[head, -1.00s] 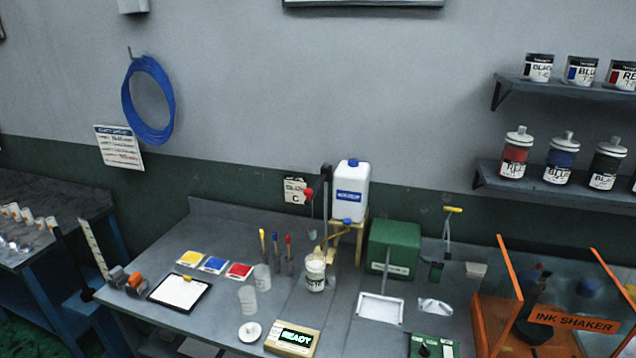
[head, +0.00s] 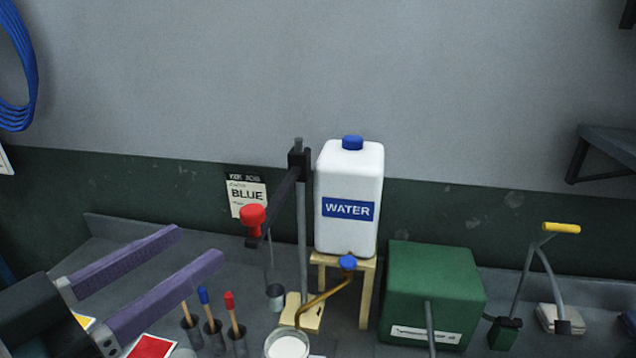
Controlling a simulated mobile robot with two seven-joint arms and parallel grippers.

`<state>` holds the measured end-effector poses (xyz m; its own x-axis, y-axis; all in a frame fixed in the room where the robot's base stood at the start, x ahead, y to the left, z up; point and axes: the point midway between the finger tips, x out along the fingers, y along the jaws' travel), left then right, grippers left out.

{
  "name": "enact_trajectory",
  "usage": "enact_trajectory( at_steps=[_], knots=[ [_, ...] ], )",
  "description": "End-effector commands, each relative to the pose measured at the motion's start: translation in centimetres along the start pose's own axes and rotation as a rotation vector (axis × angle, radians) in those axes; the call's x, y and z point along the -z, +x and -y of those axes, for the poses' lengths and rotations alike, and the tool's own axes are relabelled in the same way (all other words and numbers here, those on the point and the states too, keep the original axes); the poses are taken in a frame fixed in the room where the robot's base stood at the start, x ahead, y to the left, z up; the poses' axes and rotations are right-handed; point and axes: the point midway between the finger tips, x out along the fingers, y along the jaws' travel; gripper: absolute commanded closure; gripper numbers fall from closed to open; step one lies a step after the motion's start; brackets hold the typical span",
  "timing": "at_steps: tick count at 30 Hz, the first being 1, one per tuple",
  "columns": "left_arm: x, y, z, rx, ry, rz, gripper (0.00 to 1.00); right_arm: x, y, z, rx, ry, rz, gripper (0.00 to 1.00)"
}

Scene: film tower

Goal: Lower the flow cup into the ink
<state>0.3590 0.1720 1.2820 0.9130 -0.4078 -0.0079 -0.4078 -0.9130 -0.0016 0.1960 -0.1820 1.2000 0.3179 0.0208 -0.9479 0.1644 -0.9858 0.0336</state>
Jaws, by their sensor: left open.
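The flow cup (head: 275,298) is a small grey cup hanging on a thin wire from the stand's dark arm (head: 281,200). A red knob (head: 253,217) sits at the arm's near end. A pot with a pale surface (head: 288,346), possibly the ink, stands in front and slightly right of the cup. My left gripper (head: 199,246), with two purple fingers, is open and empty, left of the red knob. My right gripper is out of view.
A white water tank (head: 348,190) on a wooden stand (head: 366,290) is right of the post, its brass spout reaching over near the pot. A green box (head: 431,290) stands further right. Several handled tools (head: 235,318) stand upright near my lower finger.

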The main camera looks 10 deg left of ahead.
Motion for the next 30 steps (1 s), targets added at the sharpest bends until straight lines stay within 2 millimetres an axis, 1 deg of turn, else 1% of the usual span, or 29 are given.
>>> enact_trajectory(
  at_steps=[2,5,15,18,21,24,30],
  knots=[
    [0.0,0.3,-0.1,-0.008,0.000,-0.010,0.37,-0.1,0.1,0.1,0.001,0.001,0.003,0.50],
    [0.3,1.3,-0.1,-0.008,-0.001,-0.014,0.37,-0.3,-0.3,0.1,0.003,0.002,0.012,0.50],
    [0.5,7.2,-0.1,-0.007,0.000,-0.013,0.37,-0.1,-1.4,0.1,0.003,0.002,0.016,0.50],
    [0.4,8.6,-0.1,-0.006,-0.001,-0.012,0.37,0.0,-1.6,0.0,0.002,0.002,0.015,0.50],
    [0.3,9.4,-0.1,-0.007,0.000,-0.011,0.37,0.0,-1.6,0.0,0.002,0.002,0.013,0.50],
    [0.2,9.8,-0.2,-0.008,0.000,-0.010,0.37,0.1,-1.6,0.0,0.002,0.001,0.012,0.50],
    [0.2,9.9,-0.2,-0.008,0.000,-0.009,0.37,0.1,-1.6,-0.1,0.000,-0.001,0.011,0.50]
  ],
)
